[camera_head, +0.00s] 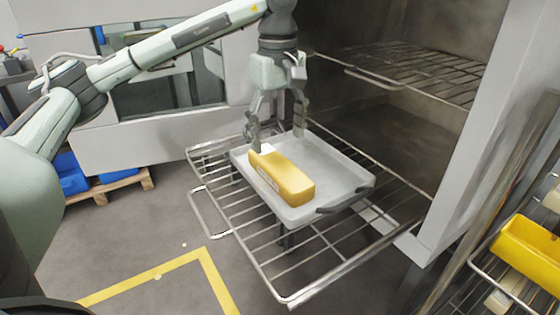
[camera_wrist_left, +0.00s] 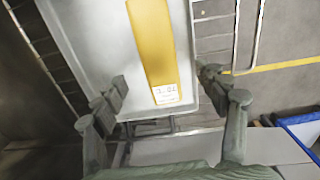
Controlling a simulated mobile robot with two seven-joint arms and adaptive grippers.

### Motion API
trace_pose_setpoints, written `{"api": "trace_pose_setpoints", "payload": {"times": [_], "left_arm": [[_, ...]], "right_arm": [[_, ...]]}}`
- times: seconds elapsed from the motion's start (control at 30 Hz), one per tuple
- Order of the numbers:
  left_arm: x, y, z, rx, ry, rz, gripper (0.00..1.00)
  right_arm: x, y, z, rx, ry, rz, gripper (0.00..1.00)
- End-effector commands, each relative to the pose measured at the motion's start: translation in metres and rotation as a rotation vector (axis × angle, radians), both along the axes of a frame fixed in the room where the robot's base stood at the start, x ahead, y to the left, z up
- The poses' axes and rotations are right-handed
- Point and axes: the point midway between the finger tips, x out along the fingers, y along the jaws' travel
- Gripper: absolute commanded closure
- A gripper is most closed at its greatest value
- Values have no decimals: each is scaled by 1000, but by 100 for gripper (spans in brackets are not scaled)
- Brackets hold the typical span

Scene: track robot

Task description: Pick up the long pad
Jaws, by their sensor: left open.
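The long pad (camera_head: 284,177) is a yellow block with a white label at one end. It lies in a grey tray (camera_head: 335,172) on a pulled-out wire rack. My left gripper (camera_head: 276,138) points down over the far end of the tray, open, with its fingers apart. In the left wrist view the pad (camera_wrist_left: 153,45) runs up from between the open fingers of my left gripper (camera_wrist_left: 162,92), with its labelled end nearest. The fingers show a gap on both sides and do not touch it. My right gripper is not in view.
The wire rack (camera_head: 290,297) sticks out of an open cabinet (camera_head: 480,150) with another wire shelf (camera_head: 420,75) above. A yellow bin (camera_head: 528,252) stands on a rack at the right. A pallet with blue items (camera_head: 75,180) sits at the left. The floor in front is clear.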

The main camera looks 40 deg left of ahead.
Motion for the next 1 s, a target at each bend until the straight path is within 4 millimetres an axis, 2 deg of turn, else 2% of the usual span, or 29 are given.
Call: {"api": "trace_pose_setpoints", "payload": {"times": [0.37, 0.5, 0.63, 0.83, 0.87, 1.0], "left_arm": [[2, 1, -46, 1, 5, 1, 28], [3, 1, -67, 0, 3, 1, 28], [3, 0, -75, -1, 2, 0, 28], [3, 0, -76, -1, 2, 0, 28], [3, 0, -76, -1, 2, 0, 29], [3, 0, -75, -2, 1, 0, 46]], "right_arm": [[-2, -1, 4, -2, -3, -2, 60], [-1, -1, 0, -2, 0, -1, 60], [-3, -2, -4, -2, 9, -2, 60], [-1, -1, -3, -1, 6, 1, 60], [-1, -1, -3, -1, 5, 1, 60], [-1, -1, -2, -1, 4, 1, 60]]}}
